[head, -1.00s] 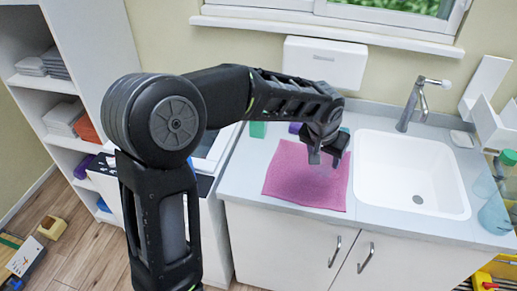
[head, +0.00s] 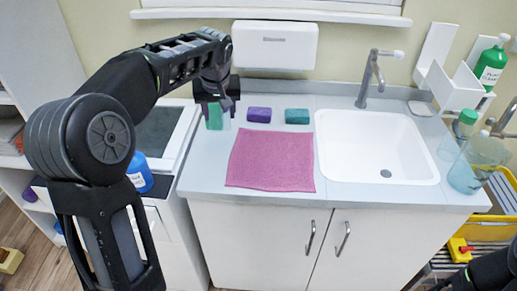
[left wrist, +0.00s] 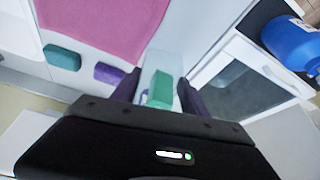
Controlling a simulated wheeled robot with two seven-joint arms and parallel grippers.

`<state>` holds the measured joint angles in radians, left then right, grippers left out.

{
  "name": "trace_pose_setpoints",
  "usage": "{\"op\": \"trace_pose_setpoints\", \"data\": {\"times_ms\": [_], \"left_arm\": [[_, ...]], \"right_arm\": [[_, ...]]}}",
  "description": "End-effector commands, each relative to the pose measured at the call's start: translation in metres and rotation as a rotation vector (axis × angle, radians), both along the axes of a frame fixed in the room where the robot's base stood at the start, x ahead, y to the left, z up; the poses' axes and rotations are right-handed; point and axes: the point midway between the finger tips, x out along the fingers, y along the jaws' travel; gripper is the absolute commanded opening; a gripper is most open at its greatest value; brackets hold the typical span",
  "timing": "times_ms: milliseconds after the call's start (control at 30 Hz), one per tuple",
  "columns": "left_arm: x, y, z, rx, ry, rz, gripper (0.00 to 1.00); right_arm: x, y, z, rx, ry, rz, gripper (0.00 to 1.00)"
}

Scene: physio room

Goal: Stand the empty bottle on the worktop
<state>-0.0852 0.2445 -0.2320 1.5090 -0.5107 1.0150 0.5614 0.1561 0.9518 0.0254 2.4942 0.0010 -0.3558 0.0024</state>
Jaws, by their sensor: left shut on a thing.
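My left gripper (head: 216,98) is shut on a clear, see-through bottle (left wrist: 165,62) at the back left of the grey worktop (head: 345,194). In the left wrist view the bottle shows between the two dark fingers, with a green sponge (left wrist: 160,90) showing behind or through it. In the head view the bottle is faint below the fingers, in front of the green sponge (head: 213,117). I cannot tell whether its base touches the worktop. My right gripper is not in view; only a dark part of my arm shows at the lower right.
A pink cloth (head: 272,160) lies on the worktop, with a purple sponge (head: 259,115) and a teal sponge (head: 297,116) behind it. A white sink (head: 375,145) is to the right, with clear containers (head: 475,165) beyond. A blue bottle (head: 139,172) stands lower left.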

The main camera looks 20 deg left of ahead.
Motion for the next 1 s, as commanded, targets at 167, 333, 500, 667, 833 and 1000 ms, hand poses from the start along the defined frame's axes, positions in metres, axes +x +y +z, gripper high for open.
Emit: {"op": "trace_pose_setpoints", "data": {"times_ms": [167,333,500,667,833,1000], "left_arm": [[-0.012,0.048,0.002,-0.002,-0.005,0.152,0.13],[-0.014,0.053,0.006,-0.002,-0.003,0.172,0.13],[-0.014,0.053,0.006,-0.002,-0.003,0.169,0.13],[-0.014,0.053,-0.007,-0.002,0.000,0.169,0.13],[-0.015,0.053,-0.038,-0.002,0.001,0.168,0.13],[-0.014,0.053,-0.056,-0.002,-0.003,0.167,0.13]], "right_arm": [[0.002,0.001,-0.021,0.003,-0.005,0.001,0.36],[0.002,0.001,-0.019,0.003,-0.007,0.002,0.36],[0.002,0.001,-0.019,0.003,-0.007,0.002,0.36],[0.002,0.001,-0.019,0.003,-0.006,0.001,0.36],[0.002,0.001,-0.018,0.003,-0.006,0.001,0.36],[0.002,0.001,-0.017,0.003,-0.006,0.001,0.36]]}}
